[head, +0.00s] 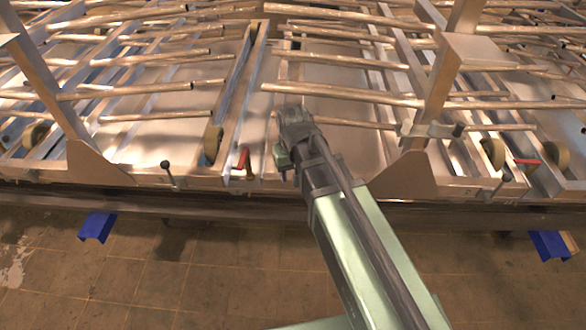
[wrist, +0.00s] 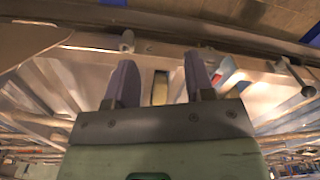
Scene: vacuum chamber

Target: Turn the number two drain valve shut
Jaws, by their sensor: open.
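A red-handled valve (head: 243,160) is at the front edge of the frame, left of my arm in the head view. Part of a red handle also shows just right of the fingers in the wrist view (wrist: 216,77). Another red handle (head: 553,162) is at the far right. I cannot read any number, so I cannot tell which is number two. My gripper (wrist: 160,78) is open and empty, with its two fingers apart. In the head view the end of my arm (head: 297,125) is right of the nearer red handle; the fingertips are not clear there.
Black-knobbed levers stand along the front rail, left (head: 167,168) and right (head: 503,180). Tan wheels sit near the red handles, left (head: 213,142) and right (head: 493,150). Rows of metal pipes (head: 340,93) and slanted posts (head: 455,60) fill the area behind. The floor in front is open.

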